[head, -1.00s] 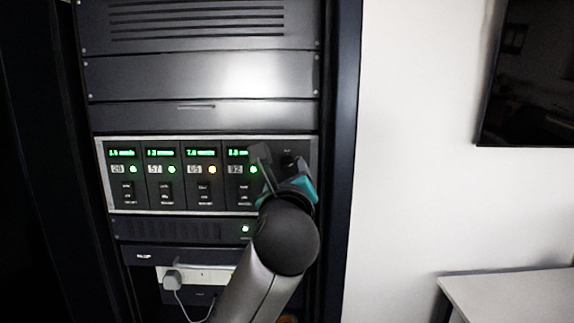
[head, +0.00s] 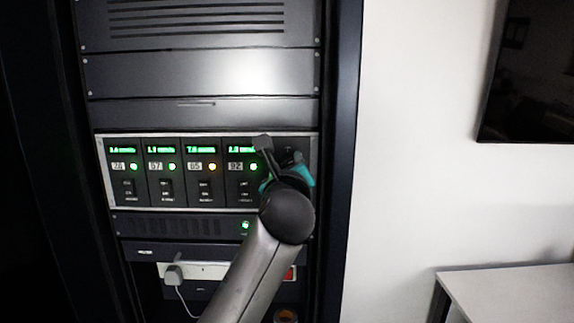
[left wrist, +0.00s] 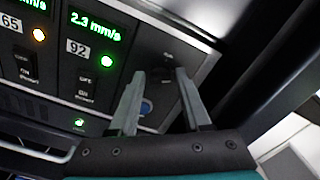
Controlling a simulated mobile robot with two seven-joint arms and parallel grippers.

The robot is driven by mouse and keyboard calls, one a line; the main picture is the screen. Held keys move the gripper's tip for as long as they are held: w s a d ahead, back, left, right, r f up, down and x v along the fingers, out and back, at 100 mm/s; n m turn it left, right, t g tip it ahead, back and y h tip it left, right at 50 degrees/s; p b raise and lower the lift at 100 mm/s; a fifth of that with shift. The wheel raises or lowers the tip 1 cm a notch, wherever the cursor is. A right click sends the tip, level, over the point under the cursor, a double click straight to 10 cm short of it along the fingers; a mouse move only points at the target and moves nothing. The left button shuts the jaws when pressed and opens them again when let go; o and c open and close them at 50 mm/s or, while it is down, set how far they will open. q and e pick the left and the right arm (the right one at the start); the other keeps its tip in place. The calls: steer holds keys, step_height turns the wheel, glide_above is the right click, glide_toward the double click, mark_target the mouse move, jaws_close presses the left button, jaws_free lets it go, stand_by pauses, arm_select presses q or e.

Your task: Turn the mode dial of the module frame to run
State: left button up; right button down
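The module frame (head: 100,172) is a light-edged panel in the dark rack, with several modules that carry green displays and lamps. The mode dial (left wrist: 158,88) is a dark shape on its rightmost plain panel, partly hidden between my fingers in the left wrist view. A blue round spot (left wrist: 146,107) shows just below it. My left gripper (head: 280,151) is at that panel, and its two fingers stand apart on either side of the dial in the left wrist view (left wrist: 159,76). I cannot tell whether they touch it. The dial's setting is not readable. My right gripper is out of view.
Module 92 (head: 236,166) with its switches sits directly left of my gripper. The rack's right post (head: 342,150) stands close on the right. A plug with a cable (head: 174,276) is below. A white table (head: 510,292) is at the lower right.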

arm_select(q)
jaws_close()
steer(key=shift+n, duration=0.3)
steer(key=shift+n+p, duration=0.85)
steer(key=shift+n, duration=0.05)
steer(key=n+p, duration=0.1)
steer(key=n, duration=0.1)
steer(key=shift+n, duration=0.3)
steer(key=n+p, duration=0.1)
steer(key=n, duration=0.2)
steer(key=shift+f+n, duration=0.1)
steer(key=shift+n, duration=0.2)
steer(key=shift+n+p, duration=0.35)
steer(key=shift+n, duration=1.25)
steer(key=shift+o, duration=1.6)
jaws_free()
